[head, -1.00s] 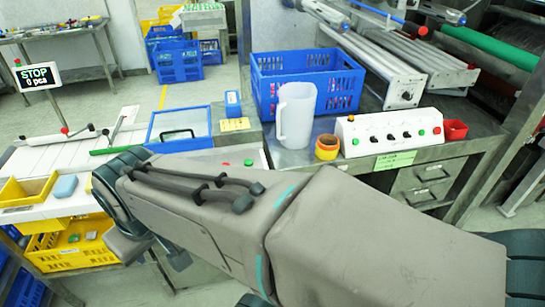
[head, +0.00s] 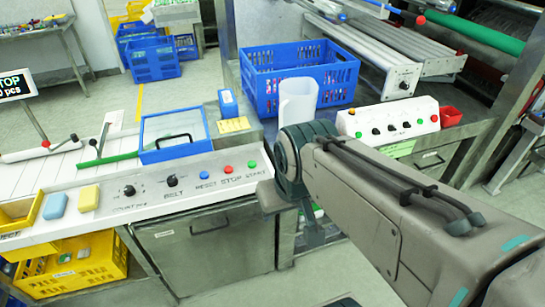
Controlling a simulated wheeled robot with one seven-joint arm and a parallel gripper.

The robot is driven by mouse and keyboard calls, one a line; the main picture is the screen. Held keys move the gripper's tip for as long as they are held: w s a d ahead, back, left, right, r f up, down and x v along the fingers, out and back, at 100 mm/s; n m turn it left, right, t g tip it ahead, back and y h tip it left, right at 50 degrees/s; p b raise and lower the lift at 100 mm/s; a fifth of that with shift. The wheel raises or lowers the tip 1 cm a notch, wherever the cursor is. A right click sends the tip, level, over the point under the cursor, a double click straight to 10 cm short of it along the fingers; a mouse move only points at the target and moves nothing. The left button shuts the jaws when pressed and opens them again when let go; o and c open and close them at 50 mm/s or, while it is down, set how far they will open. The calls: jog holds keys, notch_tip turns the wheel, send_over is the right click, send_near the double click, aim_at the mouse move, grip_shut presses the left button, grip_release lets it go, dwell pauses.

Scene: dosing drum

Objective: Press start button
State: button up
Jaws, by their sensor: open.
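The start button (head: 251,165) is a small green button at the right end of the sloped white control panel (head: 150,205), with lettering below it that appears to read START. To its left are a red stop button (head: 228,169) and a blue reset button (head: 203,175). My gripper (head: 312,238) shows only partly below the end of my arm, just right of and lower than the panel's right end. It is open and holds nothing visible. The arm hides much of it. No contact with the start button shows.
Two knobs (head: 172,181) sit farther left on the panel. A clear-lidded blue bin (head: 177,158) stands behind it. A display (head: 16,84) reads STOP.

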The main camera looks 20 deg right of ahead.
jog(key=shift+w, duration=0.1)
grip_shut()
dwell(1.8)
